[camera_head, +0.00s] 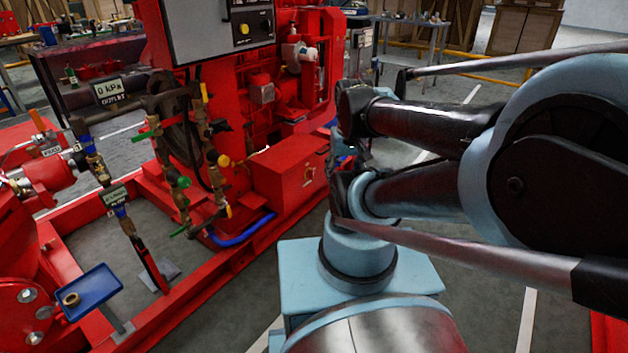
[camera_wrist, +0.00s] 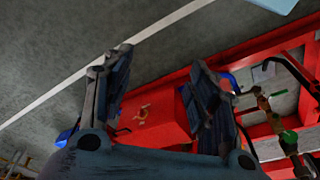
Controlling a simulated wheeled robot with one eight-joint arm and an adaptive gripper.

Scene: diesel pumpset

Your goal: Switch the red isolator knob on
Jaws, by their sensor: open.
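A red box (camera_head: 290,170) sits low on the pumpset's red frame, left of my arm in the head view. A small knob-like fitting (camera_head: 308,177) shows on its front face. In the wrist view the red box (camera_wrist: 165,128) lies between my fingers, with a small orange-brown fitting (camera_wrist: 143,112) on it. I cannot tell whether this is the isolator knob or which way it is turned. My gripper (camera_wrist: 160,78) is open and empty, with a finger on each side of the box in the picture and no visible contact. In the head view my arm hides most of the gripper.
Pipes with green and yellow valve handles (camera_head: 184,182) stand left of the box. A blue tray (camera_head: 92,290) holding a ring is at lower left. A grey control panel (camera_head: 215,30) is above. The grey floor (camera_wrist: 60,60) beside the frame is clear.

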